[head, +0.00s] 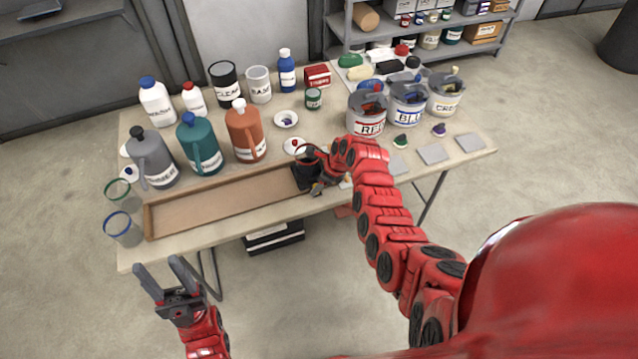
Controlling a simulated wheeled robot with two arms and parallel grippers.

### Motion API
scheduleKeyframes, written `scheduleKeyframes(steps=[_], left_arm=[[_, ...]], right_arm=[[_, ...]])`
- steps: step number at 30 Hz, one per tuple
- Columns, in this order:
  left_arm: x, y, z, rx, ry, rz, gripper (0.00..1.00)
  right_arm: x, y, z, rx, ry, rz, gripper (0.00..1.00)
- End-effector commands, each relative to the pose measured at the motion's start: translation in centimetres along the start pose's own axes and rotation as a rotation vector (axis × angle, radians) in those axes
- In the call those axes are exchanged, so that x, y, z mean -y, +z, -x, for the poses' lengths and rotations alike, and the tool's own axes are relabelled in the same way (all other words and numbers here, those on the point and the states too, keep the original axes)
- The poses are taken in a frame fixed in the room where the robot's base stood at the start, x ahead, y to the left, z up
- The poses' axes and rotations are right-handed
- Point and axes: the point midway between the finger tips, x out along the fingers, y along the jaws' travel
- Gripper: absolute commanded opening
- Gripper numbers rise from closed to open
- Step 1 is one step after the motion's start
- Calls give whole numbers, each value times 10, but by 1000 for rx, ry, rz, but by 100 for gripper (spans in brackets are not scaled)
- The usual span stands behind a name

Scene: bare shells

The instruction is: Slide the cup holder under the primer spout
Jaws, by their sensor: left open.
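A dark cup holder (305,179) sits at the right end of a long shallow wooden tray (215,208) along the table's front edge. Grey (151,160), teal (199,145) and orange (245,132) jugs stand behind the tray. Their labels are hard to read, so I cannot tell which is primer. My left gripper (168,281) is open and empty, in front of the table's left corner.
Green-rimmed (122,194) and blue-rimmed (123,230) clear cups stand at the table's left edge. Labelled red (367,118), blue (408,106) and third (445,97) buckets stand at the right. Bottles and cans fill the back. The tray's middle and left are empty.

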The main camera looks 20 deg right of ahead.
Motion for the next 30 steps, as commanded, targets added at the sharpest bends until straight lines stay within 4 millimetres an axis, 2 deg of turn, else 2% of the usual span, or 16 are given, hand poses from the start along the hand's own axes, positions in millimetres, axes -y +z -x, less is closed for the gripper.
scheduleKeyframes(steps=[1,6,9,30], left_arm=[[0,0,0,0,0,0,50],[0,0,0,0,0,0,50],[0,0,0,0,0,0,50],[0,0,0,0,0,0,50]], right_arm=[[0,0,0,0,0,0,45],[0,0,0,0,0,0,14],[0,0,0,0,0,0,0],[0,0,0,0,0,0,0]])
